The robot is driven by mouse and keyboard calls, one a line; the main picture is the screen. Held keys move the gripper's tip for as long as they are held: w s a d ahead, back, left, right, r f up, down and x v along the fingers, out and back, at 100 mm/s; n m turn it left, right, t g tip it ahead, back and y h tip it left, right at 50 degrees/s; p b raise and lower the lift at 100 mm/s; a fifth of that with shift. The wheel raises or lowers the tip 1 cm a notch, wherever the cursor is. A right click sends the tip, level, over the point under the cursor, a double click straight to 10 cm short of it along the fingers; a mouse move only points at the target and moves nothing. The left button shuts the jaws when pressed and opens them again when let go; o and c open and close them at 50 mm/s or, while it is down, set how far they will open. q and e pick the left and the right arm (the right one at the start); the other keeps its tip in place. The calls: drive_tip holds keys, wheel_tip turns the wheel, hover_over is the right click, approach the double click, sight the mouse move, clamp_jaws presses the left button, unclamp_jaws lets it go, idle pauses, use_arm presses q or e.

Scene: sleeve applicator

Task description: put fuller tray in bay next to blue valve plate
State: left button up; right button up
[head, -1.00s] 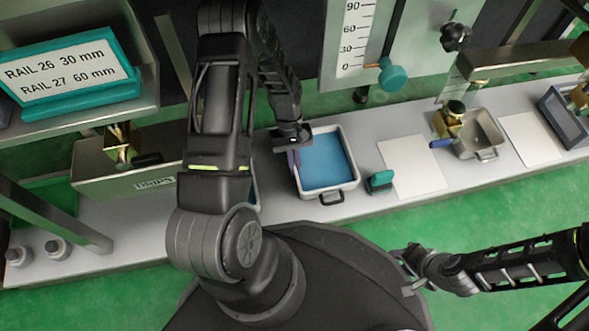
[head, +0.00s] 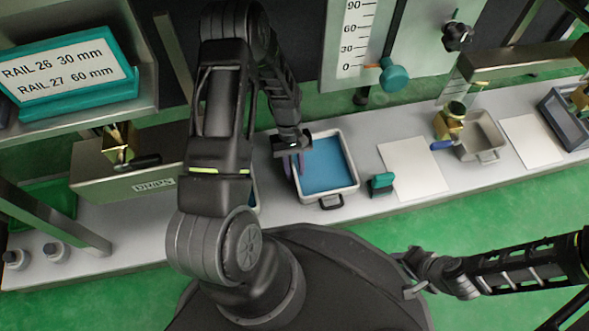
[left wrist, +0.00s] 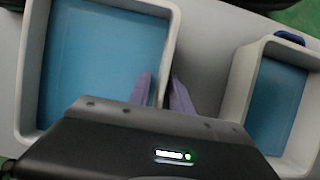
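A white tray (head: 355,187) with a blue fill and a dark handle stands on the bench; in the left wrist view (left wrist: 170,25) it is at left. A second blue-filled tray (left wrist: 240,85) with a blue handle stands at right there; my left arm mostly hides it in the head view. I cannot tell which is fuller. My left gripper (head: 294,163) is open at the first tray's side wall. Its purple fingers (left wrist: 160,95) are apart, one inside and one outside the wall. A brass valve (head: 450,122) with a blue handle stands right of centre. My right gripper (head: 408,280) is low and away from the bench.
A white plate (head: 412,167) lies right of the tray, with a small teal block (head: 381,183) between. A grey container (head: 484,138) stands beside the blue-handled valve, with another white plate (head: 530,139) beyond. A black-handled valve (head: 118,148) and metal box (head: 95,178) stand at left.

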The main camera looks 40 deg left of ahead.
use_arm(q)
drive_tip(key=p+v, duration=0.4)
drive_tip(key=v, duration=0.7)
drive_tip(key=shift+r+p, duration=0.1)
drive_tip(key=shift+p, duration=0.25)
drive_tip(key=shift+w+a+r, duration=0.1)
drive_tip(key=shift+w+r, duration=0.05)
drive_tip(key=shift+r, duration=0.35)
idle(0.4)
